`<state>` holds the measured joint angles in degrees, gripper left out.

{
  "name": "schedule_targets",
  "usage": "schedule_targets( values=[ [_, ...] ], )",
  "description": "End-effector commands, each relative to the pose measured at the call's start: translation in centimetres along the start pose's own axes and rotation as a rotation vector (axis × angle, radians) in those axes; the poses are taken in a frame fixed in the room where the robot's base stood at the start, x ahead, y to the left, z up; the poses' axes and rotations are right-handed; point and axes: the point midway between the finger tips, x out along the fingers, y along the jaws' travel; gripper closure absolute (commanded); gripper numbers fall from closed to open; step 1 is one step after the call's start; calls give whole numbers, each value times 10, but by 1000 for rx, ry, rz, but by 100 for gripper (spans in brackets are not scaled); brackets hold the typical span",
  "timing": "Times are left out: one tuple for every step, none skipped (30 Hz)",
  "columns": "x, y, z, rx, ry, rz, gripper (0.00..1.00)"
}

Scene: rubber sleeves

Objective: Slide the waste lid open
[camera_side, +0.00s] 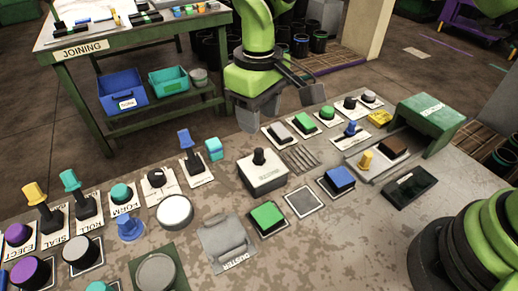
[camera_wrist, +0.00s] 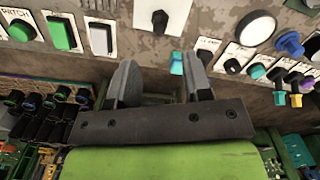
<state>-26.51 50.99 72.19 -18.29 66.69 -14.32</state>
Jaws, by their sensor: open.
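I cannot make out a label reading waste on any lid. A pale box with an upright black knob on top (camera_side: 262,176) stands mid-console in the side view; its label is too small to read. A pale plate with a black knob shows at the top of the wrist view (camera_wrist: 148,14), apparently the same box. My gripper (camera_side: 258,118) is at the console's back edge, behind the box and apart from it. In the wrist view my gripper (camera_wrist: 161,75) has its two grey fingers wide apart, with nothing held between them.
A small cyan block (camera_side: 213,149) sits near the back edge, left of my gripper. Green buttons (camera_side: 305,119), upright levers (camera_side: 187,146) and a green hood (camera_side: 428,121) stand around the console. A grey DUSTER pad (camera_side: 228,242) lies in front of the box.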

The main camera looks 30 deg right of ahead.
Motion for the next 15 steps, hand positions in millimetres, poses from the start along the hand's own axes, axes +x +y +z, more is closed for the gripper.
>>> schedule_targets(
  values=[
    [6, 0, 0, 0, -3, 0, 55],
    [11, 0, 1, 0, -5, 0, 55],
    [18, 0, 1, 0, -6, 0, 55],
    [23, 0, 1, 0, -5, 0, 55],
    [29, 0, 1, 1, -6, 0, 55],
    [37, 0, 1, 1, -6, 0, 55],
    [43, 0, 2, 1, -5, 0, 55],
    [49, 0, 2, 1, -5, 0, 55],
    [56, 0, 2, 2, -5, 0, 55],
    [61, 0, 1, 2, -4, 0, 55],
    [66, 0, 2, 3, -4, 0, 55],
    [72, 0, 1, 2, -3, 0, 55],
    [76, 0, 1, 2, -3, 0, 55],
    [80, 0, 1, 2, -3, 0, 55],
    [84, 0, 1, 2, -1, 0, 55]
  ],
)
